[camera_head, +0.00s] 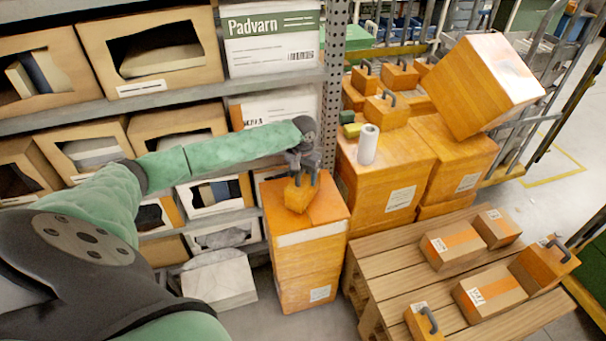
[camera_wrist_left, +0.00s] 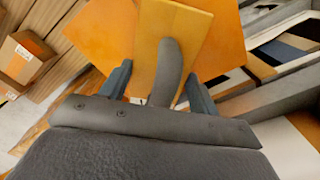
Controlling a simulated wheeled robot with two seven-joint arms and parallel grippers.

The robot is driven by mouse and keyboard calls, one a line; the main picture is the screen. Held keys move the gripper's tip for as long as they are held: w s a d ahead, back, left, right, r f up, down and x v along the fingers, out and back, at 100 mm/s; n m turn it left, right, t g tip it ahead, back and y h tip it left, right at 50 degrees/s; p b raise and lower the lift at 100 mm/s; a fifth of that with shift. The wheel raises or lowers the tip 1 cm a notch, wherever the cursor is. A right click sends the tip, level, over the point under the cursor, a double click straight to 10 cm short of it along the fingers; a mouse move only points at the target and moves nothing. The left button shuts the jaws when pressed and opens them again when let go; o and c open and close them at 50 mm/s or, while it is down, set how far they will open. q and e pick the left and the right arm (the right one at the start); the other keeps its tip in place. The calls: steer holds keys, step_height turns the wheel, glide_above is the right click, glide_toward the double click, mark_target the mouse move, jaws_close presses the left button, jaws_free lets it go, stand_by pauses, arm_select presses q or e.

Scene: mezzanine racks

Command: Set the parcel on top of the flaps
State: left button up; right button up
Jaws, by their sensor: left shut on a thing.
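The parcel (camera_head: 299,196) is a small orange block with a dark grey handle on top. My left gripper (camera_head: 301,176) is above it, shut on that handle. In the left wrist view the handle (camera_wrist_left: 168,68) stands between the two fingers of the gripper (camera_wrist_left: 160,88), with the parcel's ochre top (camera_wrist_left: 194,30) beyond. The parcel is over the flaps (camera_head: 327,207), the orange top of a tall carton stack (camera_head: 307,258). The flaps also show in the left wrist view (camera_wrist_left: 100,38). I cannot tell whether the parcel touches them. My right gripper is not in view.
A shelf rack (camera_head: 284,82) with open boxes stands left and behind. Orange cartons (camera_head: 382,185) stand close on the right, bearing a white roll (camera_head: 368,144) and more handled blocks. A wooden pallet (camera_head: 383,268) with small boxes lies at front right. A large carton (camera_head: 484,84) tilts at the back.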

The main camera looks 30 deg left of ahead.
arm_select(q)
steer(key=shift+f, duration=0.25)
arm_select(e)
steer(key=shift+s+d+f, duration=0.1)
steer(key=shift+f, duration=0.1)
arm_select(q)
steer(key=o, duration=1.2)
steer(key=shift+f, duration=0.15)
steer(key=o, duration=0.4)
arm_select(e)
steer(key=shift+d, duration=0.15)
arm_select(q)
steer(key=shift+r, duration=0.3)
step_height(320, 180, up, 12)
steer(key=b, duration=0.3)
steer(key=shift+f, duration=0.15)
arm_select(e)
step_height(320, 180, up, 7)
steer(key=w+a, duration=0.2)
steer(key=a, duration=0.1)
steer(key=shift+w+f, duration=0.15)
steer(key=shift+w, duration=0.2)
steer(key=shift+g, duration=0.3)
